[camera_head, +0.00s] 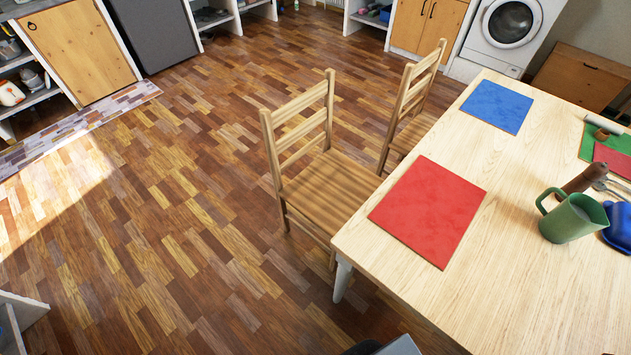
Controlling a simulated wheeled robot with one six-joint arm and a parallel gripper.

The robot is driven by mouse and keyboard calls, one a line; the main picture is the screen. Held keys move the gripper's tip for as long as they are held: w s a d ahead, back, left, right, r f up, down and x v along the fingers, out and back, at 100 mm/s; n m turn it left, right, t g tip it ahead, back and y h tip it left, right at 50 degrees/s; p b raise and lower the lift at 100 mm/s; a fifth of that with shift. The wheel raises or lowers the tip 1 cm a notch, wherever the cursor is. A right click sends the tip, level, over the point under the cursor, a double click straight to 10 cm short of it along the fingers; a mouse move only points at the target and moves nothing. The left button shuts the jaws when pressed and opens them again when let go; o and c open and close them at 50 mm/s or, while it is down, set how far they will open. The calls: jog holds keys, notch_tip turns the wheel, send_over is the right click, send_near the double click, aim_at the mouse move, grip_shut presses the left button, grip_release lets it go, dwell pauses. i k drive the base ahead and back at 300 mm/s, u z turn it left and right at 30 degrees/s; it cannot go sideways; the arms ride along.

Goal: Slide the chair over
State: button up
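Two wooden ladder-back chairs stand upright on the floor at the left side of a light wood table (480,270). The nearer chair (325,190) has its seat facing the table, and the front of the seat is partly hidden by the tabletop. The farther chair (409,108) stands behind it, also beside the table, with its seat partly hidden. My gripper is not in view. A small grey and black part shows at the bottom edge, too cropped to identify.
Red (428,211) and blue (497,106) mats lie on the table. Cabinets and a washing machine (512,22) line the back. The wooden floor (170,215) left of the chairs is clear.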

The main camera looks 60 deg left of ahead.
aim_at(329, 192)
jog(key=u, duration=1.65)
jog(key=k, duration=0.2)
jog(key=u, duration=1.8)
jog(key=i, duration=2)
jog(key=z, duration=0.4)
jog(key=i, duration=1.35)
jog(key=z, duration=0.9)
jog(key=i, duration=0.25)
jog(key=z, duration=0.25)
